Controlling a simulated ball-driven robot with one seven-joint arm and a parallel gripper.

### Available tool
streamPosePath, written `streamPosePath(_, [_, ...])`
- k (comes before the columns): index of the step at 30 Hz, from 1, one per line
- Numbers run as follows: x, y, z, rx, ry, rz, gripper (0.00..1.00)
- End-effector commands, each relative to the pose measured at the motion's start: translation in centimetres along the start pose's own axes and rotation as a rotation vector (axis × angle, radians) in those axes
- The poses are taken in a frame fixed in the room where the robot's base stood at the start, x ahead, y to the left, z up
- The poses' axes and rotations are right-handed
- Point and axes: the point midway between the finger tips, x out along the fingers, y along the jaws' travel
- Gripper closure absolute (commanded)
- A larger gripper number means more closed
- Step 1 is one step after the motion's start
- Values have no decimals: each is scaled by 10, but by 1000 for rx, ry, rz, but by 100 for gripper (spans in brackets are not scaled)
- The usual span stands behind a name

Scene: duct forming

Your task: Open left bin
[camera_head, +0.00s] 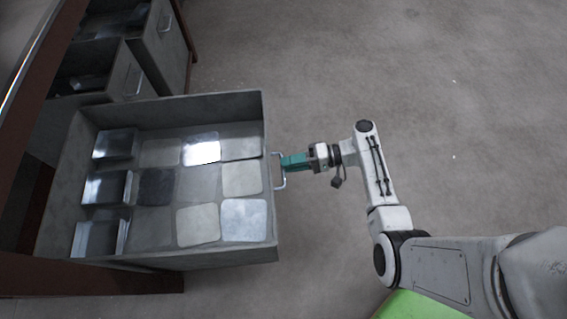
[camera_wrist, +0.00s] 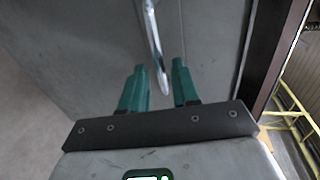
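The grey metal bin (camera_head: 170,255) is pulled well out of the brown-framed rack, its inside in full view. Several flat square plates and bent metal pieces lie in it. Its bar handle (camera_head: 281,171) is on the front wall, at the right in the head view. My gripper (camera_head: 284,163) is at this handle. In the wrist view my green fingers (camera_wrist: 159,80) are apart, with the handle (camera_wrist: 155,50) running between them and gaps showing on both sides. Whether a finger touches the handle cannot be told.
Two more grey bins (camera_head: 128,78) with handles sit at the upper left, pulled out less. The brown rack frame (camera_head: 90,278) runs along the left. Open grey floor (camera_head: 400,60) lies to the right and above.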

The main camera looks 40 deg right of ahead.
Motion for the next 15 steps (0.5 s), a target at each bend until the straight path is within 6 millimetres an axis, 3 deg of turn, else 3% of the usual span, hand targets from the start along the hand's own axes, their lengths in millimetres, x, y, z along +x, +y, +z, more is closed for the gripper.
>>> streamPosePath(9, [-60, 0, -1, 0, 5, 1, 70])
streamPosePath(15, [-78, 0, 0, 1, 1, 1, 70])
